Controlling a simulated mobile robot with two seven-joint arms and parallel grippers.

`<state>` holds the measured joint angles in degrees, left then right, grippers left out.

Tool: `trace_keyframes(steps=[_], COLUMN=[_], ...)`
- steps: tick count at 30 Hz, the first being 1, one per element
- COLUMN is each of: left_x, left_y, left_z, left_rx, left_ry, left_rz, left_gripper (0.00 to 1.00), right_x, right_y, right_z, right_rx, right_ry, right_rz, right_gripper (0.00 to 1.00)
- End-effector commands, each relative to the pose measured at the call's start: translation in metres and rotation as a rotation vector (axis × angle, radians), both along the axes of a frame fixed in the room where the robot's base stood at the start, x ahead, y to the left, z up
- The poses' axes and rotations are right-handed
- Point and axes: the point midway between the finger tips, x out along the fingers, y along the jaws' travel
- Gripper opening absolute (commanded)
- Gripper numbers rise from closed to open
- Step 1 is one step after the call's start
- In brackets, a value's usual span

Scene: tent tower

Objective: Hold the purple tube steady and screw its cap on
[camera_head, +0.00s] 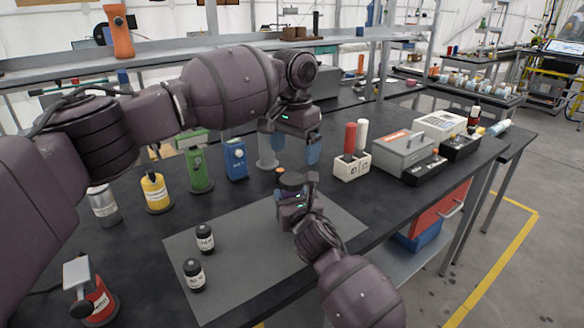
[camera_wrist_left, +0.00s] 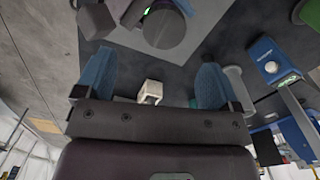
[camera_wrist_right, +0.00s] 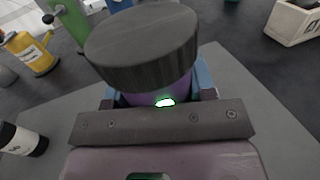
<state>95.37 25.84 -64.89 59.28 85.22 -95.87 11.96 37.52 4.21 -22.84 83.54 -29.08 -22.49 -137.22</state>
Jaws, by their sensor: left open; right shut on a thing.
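The purple tube (camera_wrist_right: 165,93) stands upright between the blue fingers of my right gripper (camera_head: 297,197), which is shut on it. A wide dark cap (camera_wrist_right: 145,48) sits on top of the tube; how tightly it is seated cannot be told. The cap also shows in the head view (camera_head: 292,180) and in the left wrist view (camera_wrist_left: 166,28). My left gripper (camera_head: 290,142) is open and empty, its fingers pointing down above and slightly behind the cap, apart from it. Most of the tube is hidden by the cap and gripper.
Two dark-capped bottles (camera_head: 205,238) (camera_head: 194,274) stand on the grey mat (camera_head: 240,275). Behind are a yellow container (camera_head: 156,192), a green one (camera_head: 199,170) and a blue device (camera_head: 236,158). A white holder (camera_head: 352,165) with red and white handles stands to the right.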

Motion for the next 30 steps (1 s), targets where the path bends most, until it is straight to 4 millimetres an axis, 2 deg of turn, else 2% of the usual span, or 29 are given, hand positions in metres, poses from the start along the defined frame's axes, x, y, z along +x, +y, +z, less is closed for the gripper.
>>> trace_keyframes(steps=[3,9,21,22,27,30], left_x=[0.002,0.002,0.003,0.003,0.003,0.003], left_y=[0.002,0.004,0.005,0.005,0.005,0.005], left_z=[0.02,0.041,0.046,0.046,0.046,0.046], left_rx=[0.002,0.004,0.006,0.006,0.007,0.007], left_ry=[-0.003,-0.002,-0.001,-0.001,-0.002,-0.002], left_rz=[0.005,0.008,0.01,0.01,0.01,0.01], left_gripper=[0.88,0.88,0.88,0.88,0.88,0.88], right_x=[0.0,0.0,0.0,0.0,0.0,0.0], right_y=[-0.001,-0.002,-0.002,-0.002,-0.002,-0.002], right_z=[-0.001,-0.001,-0.001,-0.001,-0.001,0.0], right_rx=[-0.002,0.0,0.0,0.0,0.0,0.0], right_ry=[0.002,0.001,0.0,0.0,0.0,-0.001], right_rz=[-0.002,-0.003,-0.003,-0.003,-0.003,-0.002], right_gripper=[0.0,0.0,0.0,0.54,0.8,0.81])
